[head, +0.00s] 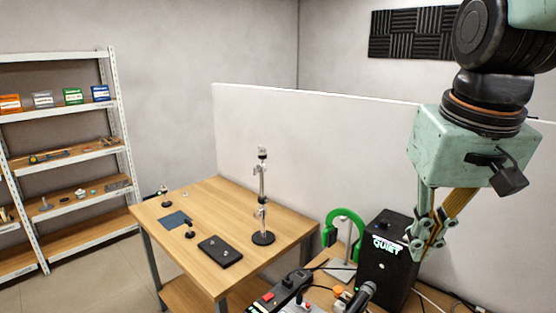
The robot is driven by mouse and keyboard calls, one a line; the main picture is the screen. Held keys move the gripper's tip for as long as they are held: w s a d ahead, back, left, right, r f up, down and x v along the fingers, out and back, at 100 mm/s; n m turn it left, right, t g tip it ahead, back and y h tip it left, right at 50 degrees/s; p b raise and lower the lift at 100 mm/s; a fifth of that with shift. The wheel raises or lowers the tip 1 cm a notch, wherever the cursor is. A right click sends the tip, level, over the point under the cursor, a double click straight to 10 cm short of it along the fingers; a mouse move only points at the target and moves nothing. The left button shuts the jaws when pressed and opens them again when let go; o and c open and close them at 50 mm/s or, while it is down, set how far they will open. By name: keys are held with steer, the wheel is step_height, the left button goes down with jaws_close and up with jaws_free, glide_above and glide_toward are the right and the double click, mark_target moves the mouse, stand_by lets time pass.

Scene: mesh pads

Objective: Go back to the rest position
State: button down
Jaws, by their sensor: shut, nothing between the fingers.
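My gripper (421,250) is at the right of the head view, pointing down from the pale green wrist housing. Its fingers are shut with nothing between them. In the picture it overlaps the right edge of a black box marked "QUIET" (385,262); I cannot tell how far apart they are in depth.
A wooden table (195,211) holds a metal stand (262,205), a black pad (220,252) and a blue mesh pad (174,220). Green headphones (332,223) and a microphone (361,297) sit near the box. A white partition (300,140) stands behind. Shelves (70,155) are at left.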

steer(key=s+a+f+b, duration=0.1)
steer(key=s+f, duration=0.1)
steer(key=s, duration=0.5)
steer(key=s+a+f+t+b, duration=0.1)
steer(key=s+a+f+b, duration=0.1)
steer(key=s, duration=0.6)
steer(key=shift+f+n, duration=0.4)
steer(key=shift+f, duration=0.2)
